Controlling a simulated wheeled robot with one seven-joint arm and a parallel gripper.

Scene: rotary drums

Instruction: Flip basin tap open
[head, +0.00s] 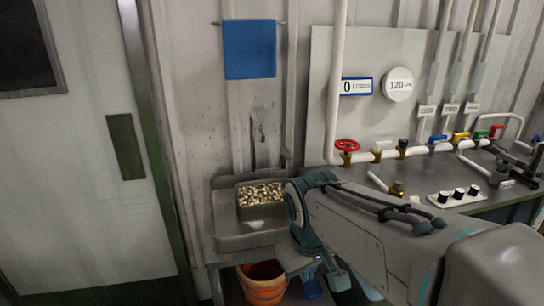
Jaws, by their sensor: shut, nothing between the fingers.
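The basin (237,233) is a grey sink against the wall, left of my arm. Its grey tap (255,128) stands on the wall above it, with a thin pipe running down. The tap's handle is too small to make out clearly. Many small pale, golden pieces (262,194) fill a section of the basin. My gripper (324,278) is low, below and right of the basin, apart from the tap. It is shut and empty; its fingers are small and partly hidden by my own arm.
A blue towel (249,48) hangs above the tap. An orange bucket (262,284) stands under the basin. To the right, a bench (430,178) carries a red wheel valve (347,146), pipes, coloured valves and a knob panel (459,197). A door (75,170) is at left.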

